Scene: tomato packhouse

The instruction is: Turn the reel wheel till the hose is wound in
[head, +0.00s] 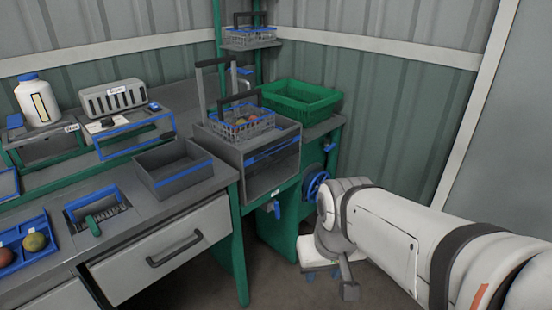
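The blue spoked wheel (314,181) is mounted low on the side of the green bench end. My arm covers its right edge. I cannot make out a hose. My white arm reaches in from the lower right, and its wrist bends down just right of and below the wheel. My gripper (340,280) hangs low there, near the floor, and appears apart from the wheel. Its fingers are small and partly hidden, so I cannot tell whether they are open or shut.
A small blue handle (277,208) sticks out left of the wheel. Above are a green crate (300,88) and a wire basket (242,130) with produce. A grey bench with a drawer (165,250) fills the left. The corrugated wall (400,110) stands behind and right.

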